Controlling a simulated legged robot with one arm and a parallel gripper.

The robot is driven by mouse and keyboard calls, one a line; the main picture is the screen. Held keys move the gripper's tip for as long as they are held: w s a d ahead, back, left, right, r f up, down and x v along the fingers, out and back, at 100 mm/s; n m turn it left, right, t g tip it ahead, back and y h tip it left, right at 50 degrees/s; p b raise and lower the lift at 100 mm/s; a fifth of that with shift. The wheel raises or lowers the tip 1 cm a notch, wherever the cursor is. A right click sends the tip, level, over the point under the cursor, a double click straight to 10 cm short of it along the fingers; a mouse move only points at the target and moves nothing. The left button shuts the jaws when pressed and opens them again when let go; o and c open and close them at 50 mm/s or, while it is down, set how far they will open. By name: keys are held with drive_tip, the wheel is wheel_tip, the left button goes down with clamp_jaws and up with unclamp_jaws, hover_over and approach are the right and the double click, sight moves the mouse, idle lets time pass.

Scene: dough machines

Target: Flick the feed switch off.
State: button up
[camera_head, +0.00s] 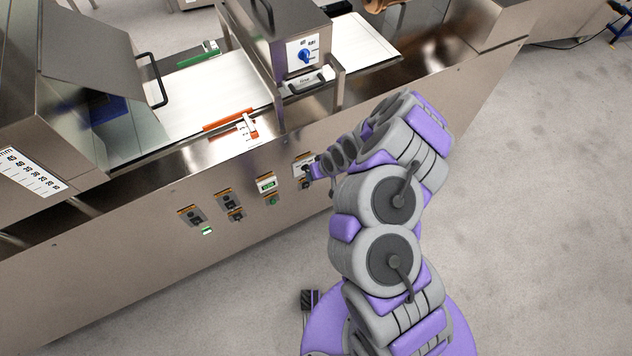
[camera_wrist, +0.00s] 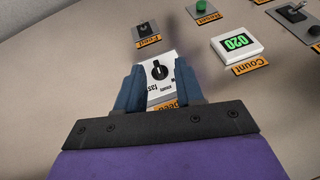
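The feed switch (camera_wrist: 146,31) is a small dark toggle on a grey plate with an orange label, just beyond my fingertips in the wrist view. In the head view the small switch (camera_head: 305,184) sits low on the machine's front, beside my gripper (camera_head: 314,172). Its lever is too small to tell on from off. My gripper (camera_wrist: 159,66) is open, with its two blue fingers apart and nothing held. The white plate with the black speed knob (camera_wrist: 160,70) shows between the fingers. I cannot tell whether the fingers touch that plate.
The green-lit count display (camera_wrist: 236,42), the green reset button (camera_wrist: 201,5) and another toggle switch (camera_wrist: 292,12) are near in the wrist view. More switches (camera_head: 192,215) line the steel front in the head view. The floor (camera_head: 540,200) at right is clear.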

drive_tip(key=d+f, duration=0.3)
drive_tip(key=f, duration=0.1)
drive_tip(key=b, duration=0.8)
approach(308, 187)
drive_tip(key=x, duration=0.7)
drive_tip(key=shift+s+f, duration=0.15)
drive_tip(key=shift+f, duration=0.35)
clamp_jaws()
